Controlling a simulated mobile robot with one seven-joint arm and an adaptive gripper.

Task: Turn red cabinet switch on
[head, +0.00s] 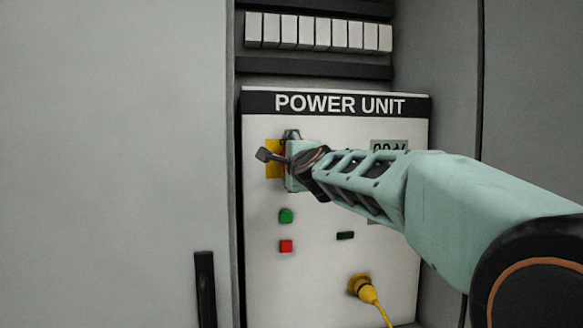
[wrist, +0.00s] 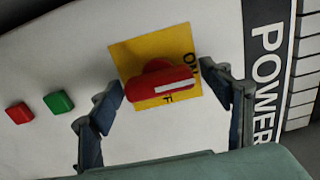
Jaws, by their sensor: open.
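The red rotary switch (wrist: 160,82) sits on a yellow plate (wrist: 128,58) on the power unit panel. In the wrist view its handle lies across the plate with a white mark toward one end, and parts of the plate's lettering show beside it. In the head view the yellow plate (head: 271,160) shows, but my gripper hides most of the switch. My gripper (wrist: 165,98) is open, with one finger on each side of the switch handle. I cannot tell whether either finger touches it.
A green button (head: 286,216) and a red button (head: 286,246) sit below the switch. A yellow plug with a cable (head: 362,288) is at the lower right of the panel. A row of white breakers (head: 318,33) is above. A grey cabinet door (head: 110,160) fills the left.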

